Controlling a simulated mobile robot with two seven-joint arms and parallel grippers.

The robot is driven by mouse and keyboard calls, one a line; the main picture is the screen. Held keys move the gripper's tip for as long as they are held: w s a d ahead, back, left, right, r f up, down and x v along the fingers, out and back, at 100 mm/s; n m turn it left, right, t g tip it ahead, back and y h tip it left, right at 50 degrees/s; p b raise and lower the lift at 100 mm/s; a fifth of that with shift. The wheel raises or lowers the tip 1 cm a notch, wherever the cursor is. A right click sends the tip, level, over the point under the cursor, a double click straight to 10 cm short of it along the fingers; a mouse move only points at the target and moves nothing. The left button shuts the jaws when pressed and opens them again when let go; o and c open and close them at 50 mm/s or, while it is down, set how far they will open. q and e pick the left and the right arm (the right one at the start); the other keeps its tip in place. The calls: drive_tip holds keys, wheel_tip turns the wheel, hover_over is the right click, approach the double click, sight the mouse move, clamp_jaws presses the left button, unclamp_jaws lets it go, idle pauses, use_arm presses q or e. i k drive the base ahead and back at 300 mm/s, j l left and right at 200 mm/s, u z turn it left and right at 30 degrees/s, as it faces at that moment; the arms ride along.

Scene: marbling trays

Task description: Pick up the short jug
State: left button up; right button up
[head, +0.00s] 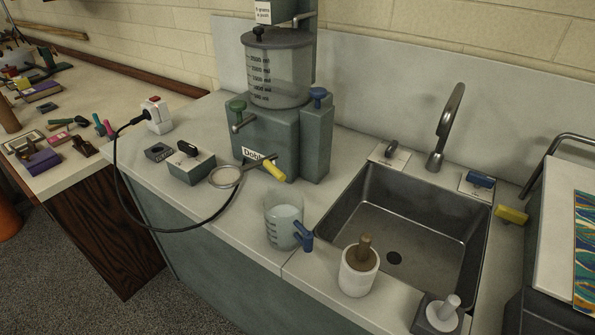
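A clear, squat jug (282,221) with a blue handle stands upright near the front edge of the counter, left of the sink. Its handle points to the lower right. It has faint markings on its side and looks partly filled with something pale. It is the only handled jug I can make out. Neither of my grippers shows in the head view.
A green dispenser (263,143) with a clear graduated tank (277,68) stands behind the jug. A white pot (357,277) with a brown pestle-like piece stands to its right, before the sink (428,237). A black cable (120,190) loops over the counter's front edge.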

sight(284, 209)
drive_tip(key=z, duration=2.2)
drive_tip(key=u, duration=0.45)
drive_tip(key=k+u, duration=0.1)
drive_tip(key=u, duration=0.35)
drive_tip(key=j+u, duration=0.1)
drive_tip(key=u, duration=0.8)
drive_tip(key=j+u, duration=0.1)
drive_tip(key=u, duration=0.35)
drive_tip(key=i+j+u, duration=0.1)
drive_tip(key=j, duration=0.4)
